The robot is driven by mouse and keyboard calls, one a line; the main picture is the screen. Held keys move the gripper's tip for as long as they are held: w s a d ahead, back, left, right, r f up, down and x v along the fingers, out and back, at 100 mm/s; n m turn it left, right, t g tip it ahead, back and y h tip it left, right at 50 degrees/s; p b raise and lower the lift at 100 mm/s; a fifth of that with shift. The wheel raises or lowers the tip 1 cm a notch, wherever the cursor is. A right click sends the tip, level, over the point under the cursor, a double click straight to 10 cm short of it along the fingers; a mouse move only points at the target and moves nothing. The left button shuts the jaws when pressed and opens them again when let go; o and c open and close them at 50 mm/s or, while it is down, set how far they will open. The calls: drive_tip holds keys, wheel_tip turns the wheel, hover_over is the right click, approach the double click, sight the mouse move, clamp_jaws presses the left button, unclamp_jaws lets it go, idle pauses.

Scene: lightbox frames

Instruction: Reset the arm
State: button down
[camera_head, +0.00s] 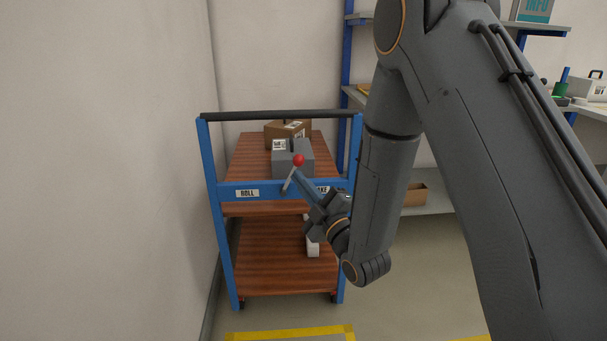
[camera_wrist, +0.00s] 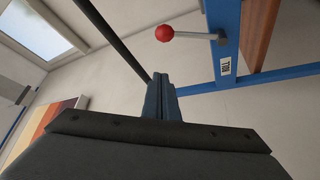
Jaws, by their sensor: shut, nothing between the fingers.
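My arm reaches from the right of the head view toward a blue trolley. My gripper (camera_head: 299,178) is shut and empty, just in front of the trolley's blue crossbar. Its closed fingers also show in the wrist view (camera_wrist: 162,92). A lever with a red ball knob (camera_head: 299,160) is mounted on the crossbar, close to the fingertips in the head view. In the wrist view the red knob (camera_wrist: 164,33) is above the fingers and apart from them.
The trolley (camera_head: 208,185) has wooden shelves, a dark handle (camera_head: 280,114), a grey box (camera_head: 293,160) and a cardboard box (camera_head: 286,129). A wall stands close on the left. Shelving (camera_head: 346,60) is behind on the right. Yellow tape (camera_head: 290,333) marks the floor.

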drive_tip(key=s+d+f+m+g+h, duration=0.3)
drive_tip(key=s+d+m+g+h, duration=0.1)
drive_tip(key=d+m+g+h, duration=0.4)
drive_tip(key=s+d+r+m+g+h, duration=0.1)
drive_tip(key=s+d+m+g, duration=0.2)
drive_tip(key=s, duration=0.6)
drive_tip(key=s+d+r+m+g+h+p, duration=0.1)
drive_tip(key=s+d+m+g+h, duration=0.15)
drive_tip(key=s, duration=0.65)
drive_tip(key=s+d+r+m+g, duration=0.1)
drive_tip(key=s+d+m+g, duration=0.25)
drive_tip(key=s, duration=0.65)
drive_tip(key=d+r+m+p, duration=0.2)
drive_tip(key=d+r+p, duration=0.5)
drive_tip(key=p, duration=0.7)
drive_tip(key=shift+w+d+r+m+h+p, duration=0.3)
drive_tip(key=shift+d+r+h+p, duration=0.05)
drive_tip(key=shift+d+r+h, duration=0.1)
